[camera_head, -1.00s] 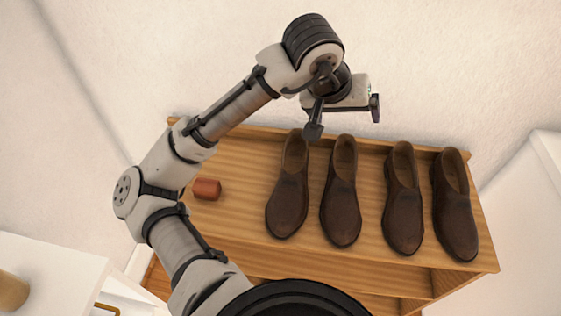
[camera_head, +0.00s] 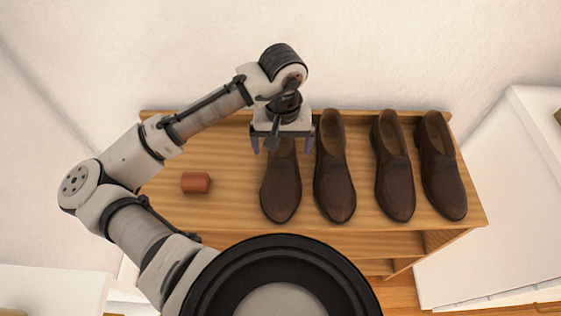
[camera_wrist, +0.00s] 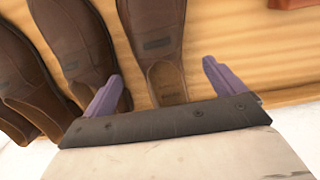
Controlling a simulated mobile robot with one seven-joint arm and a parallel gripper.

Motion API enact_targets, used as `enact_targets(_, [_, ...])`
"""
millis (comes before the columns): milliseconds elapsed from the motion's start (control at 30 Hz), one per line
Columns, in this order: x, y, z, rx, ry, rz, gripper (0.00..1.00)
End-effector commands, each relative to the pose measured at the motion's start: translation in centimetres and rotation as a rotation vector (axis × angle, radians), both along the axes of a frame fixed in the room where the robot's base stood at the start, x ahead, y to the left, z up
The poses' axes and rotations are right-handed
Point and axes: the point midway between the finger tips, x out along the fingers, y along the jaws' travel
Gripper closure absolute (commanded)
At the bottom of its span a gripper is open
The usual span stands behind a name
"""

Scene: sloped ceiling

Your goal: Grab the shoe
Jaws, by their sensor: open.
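Several brown leather shoes stand in a row on a wooden shelf top (camera_head: 230,205), toes toward me. The leftmost shoe (camera_head: 281,187) has its heel end hidden under my gripper (camera_head: 283,146) in the head view. My gripper is open, with one purple finger on either side of that shoe's heel. In the wrist view, the shoe's opening (camera_wrist: 166,82) lies between the spread fingertips of my gripper (camera_wrist: 160,83). I cannot tell how high the fingers are above the shelf. Nothing is held.
Another shoe (camera_head: 334,180) stands close to the right of the leftmost one, near my right finger. Two more shoes (camera_head: 394,180) (camera_head: 441,178) stand further right. A wall rises behind the shelf.

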Motion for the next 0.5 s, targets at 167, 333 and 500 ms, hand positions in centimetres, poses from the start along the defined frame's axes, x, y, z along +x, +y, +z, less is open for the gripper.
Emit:
enact_targets(167, [0.0, 0.1, -1.0, 0.0, 0.0, 0.0, 0.05])
enact_targets(333, [0.0, 0.3, -3.2, 0.001, 0.001, 0.001, 0.05])
enact_targets(500, [0.1, 0.3, -5.3, 0.0, 0.0, -0.001, 0.05])
